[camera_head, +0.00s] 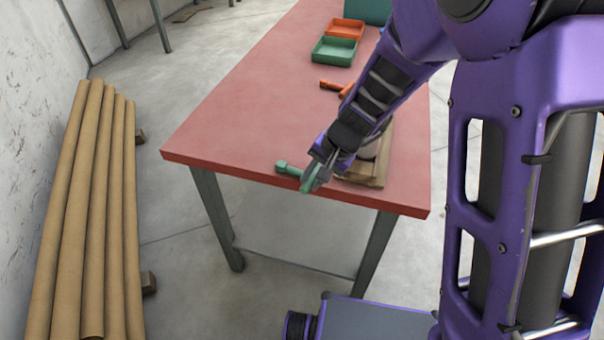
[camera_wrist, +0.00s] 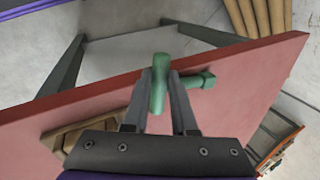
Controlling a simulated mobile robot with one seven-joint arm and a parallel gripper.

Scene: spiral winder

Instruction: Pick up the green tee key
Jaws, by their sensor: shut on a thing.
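The green tee key (camera_head: 288,169) is at the near edge of the red table (camera_head: 235,110) in the head view. In the wrist view the green tee key (camera_wrist: 159,82) has its thick crossbar between the two fingers, and its shank with a square end points right. My gripper (camera_head: 316,178) is shut on the crossbar; it also shows in the wrist view (camera_wrist: 160,84). Part of the key is hidden behind the fingers in the head view. I cannot tell whether the key touches the tabletop.
Orange tools (camera_head: 331,86) lie farther back. A green tray (camera_head: 334,51) and an orange tray (camera_head: 346,29) stand at the back. The table's left part is clear.

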